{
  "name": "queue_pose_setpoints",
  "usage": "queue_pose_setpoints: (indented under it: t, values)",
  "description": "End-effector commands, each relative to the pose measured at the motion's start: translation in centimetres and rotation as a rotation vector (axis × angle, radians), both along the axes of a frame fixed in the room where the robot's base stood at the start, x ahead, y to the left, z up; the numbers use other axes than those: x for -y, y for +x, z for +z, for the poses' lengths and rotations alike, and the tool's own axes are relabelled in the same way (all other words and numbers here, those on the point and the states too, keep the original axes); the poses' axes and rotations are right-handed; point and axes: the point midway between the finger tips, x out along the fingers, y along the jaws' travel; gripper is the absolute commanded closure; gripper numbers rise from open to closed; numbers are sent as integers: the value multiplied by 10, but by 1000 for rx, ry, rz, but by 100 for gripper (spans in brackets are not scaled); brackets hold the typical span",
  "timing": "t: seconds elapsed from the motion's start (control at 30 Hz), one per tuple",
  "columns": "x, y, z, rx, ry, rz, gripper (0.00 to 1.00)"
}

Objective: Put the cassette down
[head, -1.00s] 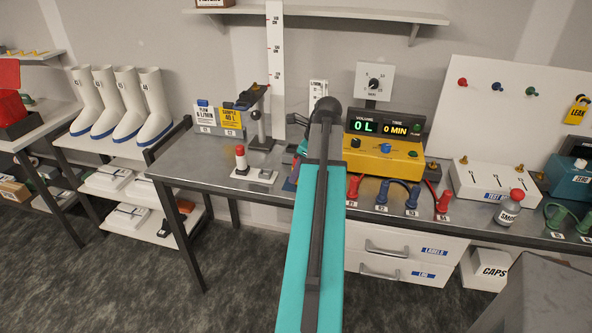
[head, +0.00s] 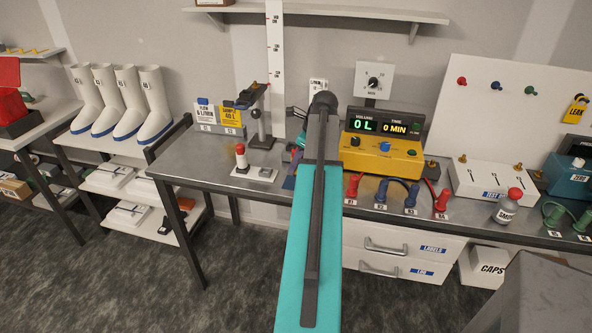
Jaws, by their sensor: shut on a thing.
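My teal and grey arm (head: 312,230) reaches over the bench (head: 205,168) in the middle of the head view. A small dark and teal part of my wrist shows just left of the arm's far end. The jaws of my gripper are hidden behind the arm, so what they hold cannot be seen. I cannot make out the cassette in this view. A dark bluish patch shows on the bench at the arm's left edge, too small and covered to identify.
Left of the arm stand a white base with a red-topped post (head: 241,157), a stand (head: 262,130) and signs (head: 219,116). Right of it are a yellow meter unit (head: 380,158), coloured plugs and a bottle (head: 508,207). The bench's front left is clear.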

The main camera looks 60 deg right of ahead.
Motion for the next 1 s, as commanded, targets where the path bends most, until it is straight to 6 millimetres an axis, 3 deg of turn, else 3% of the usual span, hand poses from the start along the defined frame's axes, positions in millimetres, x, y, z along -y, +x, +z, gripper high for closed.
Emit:
queue_pose_setpoints:
  t: [0.4, 0.93, 0.97, 1.0]
  values:
    - [3, 2, -31, 0, 1, 0, 100]
    - [3, 3, -38, 0, 0, 1, 100]
    - [3, 3, -38, 0, 0, 1, 68]
    - [3, 3, -38, 0, 0, 1, 62]
